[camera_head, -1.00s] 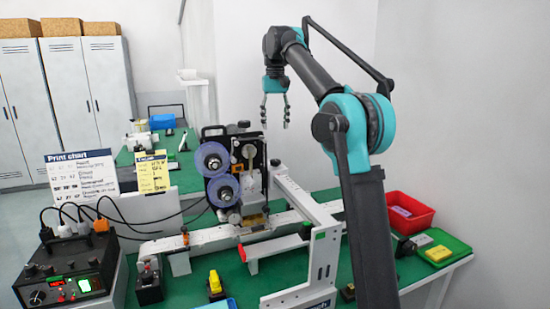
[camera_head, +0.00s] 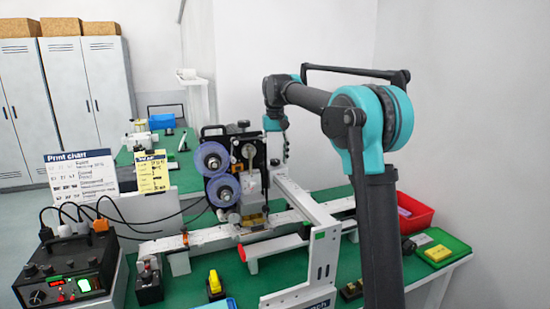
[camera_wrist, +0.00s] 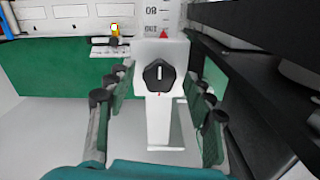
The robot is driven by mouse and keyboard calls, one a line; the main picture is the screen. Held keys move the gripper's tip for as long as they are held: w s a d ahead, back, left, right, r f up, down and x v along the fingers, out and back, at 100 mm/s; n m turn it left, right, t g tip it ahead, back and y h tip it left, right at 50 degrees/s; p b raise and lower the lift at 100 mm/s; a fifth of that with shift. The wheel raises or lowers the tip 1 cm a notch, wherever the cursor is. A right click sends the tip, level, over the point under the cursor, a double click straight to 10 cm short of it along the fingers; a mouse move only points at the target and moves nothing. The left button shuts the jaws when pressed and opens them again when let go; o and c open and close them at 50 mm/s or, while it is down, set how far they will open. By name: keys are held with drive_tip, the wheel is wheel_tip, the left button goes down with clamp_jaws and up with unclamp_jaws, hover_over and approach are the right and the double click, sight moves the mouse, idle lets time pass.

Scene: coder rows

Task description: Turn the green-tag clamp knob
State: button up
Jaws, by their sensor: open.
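A black knob (camera_wrist: 159,75) with a white line sits on the face of a white post in the wrist view. My gripper (camera_wrist: 160,94) is open, with its dark fingers on either side of the knob and apart from it. In the head view my gripper (camera_head: 281,146) hangs beside the right side of the label machine (camera_head: 233,170), pointing down. A green tag (camera_head: 320,235) is on the white frame in front. No green tag is clear in the wrist view, so I cannot tell whether the knob there is the green-tag one.
A white rail (camera_head: 215,236) crosses the green table. A red bin (camera_head: 414,216) and a green tray (camera_head: 438,248) are at the right. A black control box (camera_head: 68,272) with cables stands at the left. A dark bar (camera_wrist: 250,85) runs close along the wrist view's right side.

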drive_tip(key=c, duration=1.1)
drive_tip(key=shift+c, duration=0.3)
drive_tip(key=n, duration=0.4)
drive_tip(key=shift+d+n, duration=0.1)
drive_tip(key=shift+n, duration=0.3)
drive_tip(key=n, duration=0.5)
drive_tip(key=shift+w, duration=0.1)
drive_tip(key=n, duration=0.5)
drive_tip(key=shift+n, duration=0.4)
drive_tip(key=shift+o, duration=0.2)
drive_tip(key=n, duration=0.5)
drive_tip(key=shift+w, duration=0.1)
drive_tip(key=shift+n, duration=0.3)
